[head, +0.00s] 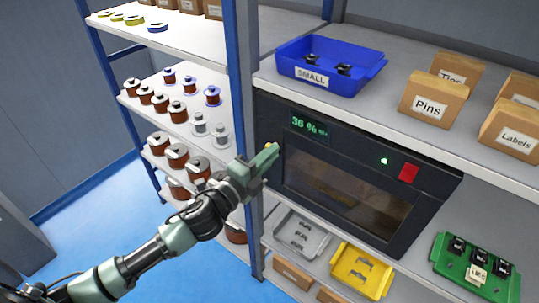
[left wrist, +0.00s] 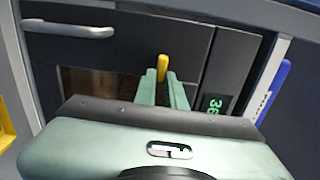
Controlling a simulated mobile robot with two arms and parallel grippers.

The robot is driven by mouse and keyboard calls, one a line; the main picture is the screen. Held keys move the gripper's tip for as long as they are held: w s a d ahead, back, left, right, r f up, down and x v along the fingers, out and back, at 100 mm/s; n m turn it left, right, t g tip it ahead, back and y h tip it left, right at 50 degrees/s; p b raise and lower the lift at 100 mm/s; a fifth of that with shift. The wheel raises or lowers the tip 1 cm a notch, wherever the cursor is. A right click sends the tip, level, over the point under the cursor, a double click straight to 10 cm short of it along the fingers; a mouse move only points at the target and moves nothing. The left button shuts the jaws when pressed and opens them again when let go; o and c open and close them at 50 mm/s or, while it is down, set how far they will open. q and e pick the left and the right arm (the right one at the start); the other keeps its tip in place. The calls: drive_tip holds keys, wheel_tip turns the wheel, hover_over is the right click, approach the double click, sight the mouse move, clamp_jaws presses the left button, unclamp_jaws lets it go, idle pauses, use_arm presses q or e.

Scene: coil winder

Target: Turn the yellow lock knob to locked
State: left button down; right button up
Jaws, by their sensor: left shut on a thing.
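The yellow lock knob (left wrist: 162,66) is on the front of the black cabinet (head: 340,160), beside its green-lit display (head: 309,126). In the left wrist view it stands upright between my fingertips; in the head view only a small yellow spot shows at the gripper's tip. My left gripper (head: 268,154) is shut on the knob; its fingers also show in the left wrist view (left wrist: 165,88). Much of the knob is hidden by the fingers, and I see no lock markings. My right gripper is not in view.
A blue bin (head: 372,72) marked SMALL and cardboard boxes (head: 428,107) stand on the shelf above the cabinet. A blue upright (head: 240,60) is close left of my gripper. Spools (head: 176,111) fill the left shelves. Grey, yellow (head: 345,278) and green (head: 446,264) trays lie lower.

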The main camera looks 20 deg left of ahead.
use_arm(q)
drive_tip(key=c, duration=1.5)
unclamp_jaws()
drive_tip(key=b+v, duration=0.2)
drive_tip(key=v, duration=0.6)
drive_tip(key=shift+b, duration=0.4)
